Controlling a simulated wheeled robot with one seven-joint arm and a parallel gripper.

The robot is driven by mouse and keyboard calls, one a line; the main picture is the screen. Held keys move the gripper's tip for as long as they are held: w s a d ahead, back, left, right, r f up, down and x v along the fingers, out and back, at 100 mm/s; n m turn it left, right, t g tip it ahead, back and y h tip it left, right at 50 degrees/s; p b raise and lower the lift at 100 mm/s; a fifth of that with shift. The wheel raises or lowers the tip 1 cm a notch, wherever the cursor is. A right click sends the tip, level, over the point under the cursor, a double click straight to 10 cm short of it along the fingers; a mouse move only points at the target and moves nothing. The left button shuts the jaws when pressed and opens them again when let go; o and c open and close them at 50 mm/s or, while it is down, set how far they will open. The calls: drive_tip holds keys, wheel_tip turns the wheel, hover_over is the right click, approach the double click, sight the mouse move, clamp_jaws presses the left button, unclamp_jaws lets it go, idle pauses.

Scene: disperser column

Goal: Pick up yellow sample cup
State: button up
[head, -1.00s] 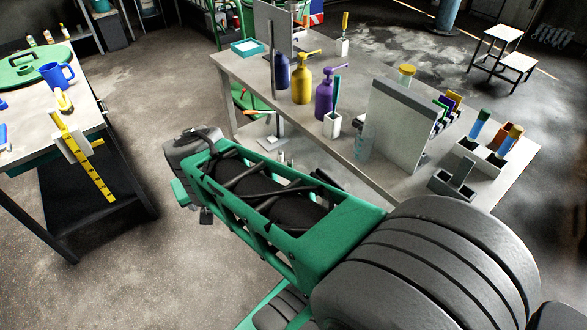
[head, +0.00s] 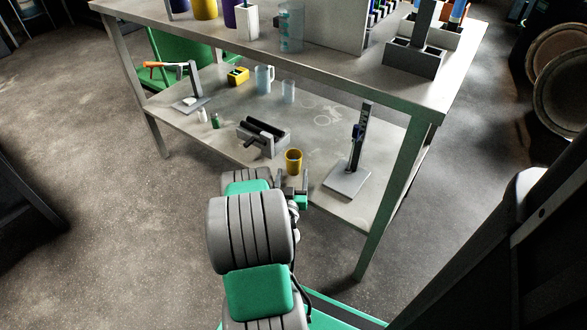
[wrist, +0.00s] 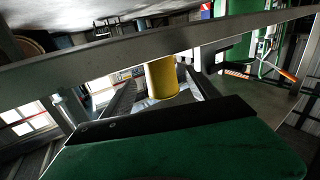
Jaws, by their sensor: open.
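The yellow sample cup (head: 293,161) stands upright on the lower shelf of the workbench, near its front edge, in the head view. My gripper (head: 292,180) is at the shelf's front edge, just on the near side of the cup. In the wrist view the cup (wrist: 161,78) shows between the two dark fingers, one on each side. The fingers are apart, and I see no clear contact with the cup. The cup's lower part is partly hidden by the gripper in the head view.
A stand with an upright post (head: 347,180) is close on the cup's right. A dark grey device (head: 263,138) is close on its left. The bench top (head: 330,68) overhangs the shelf, and a green-grey leg (head: 397,190) stands at the right. Clear beakers (head: 264,78) stand farther back.

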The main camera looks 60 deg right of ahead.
sight(293, 169)
drive_tip(key=shift+x, duration=2.9)
drive_tip(key=shift+c, duration=0.4)
clamp_jaws()
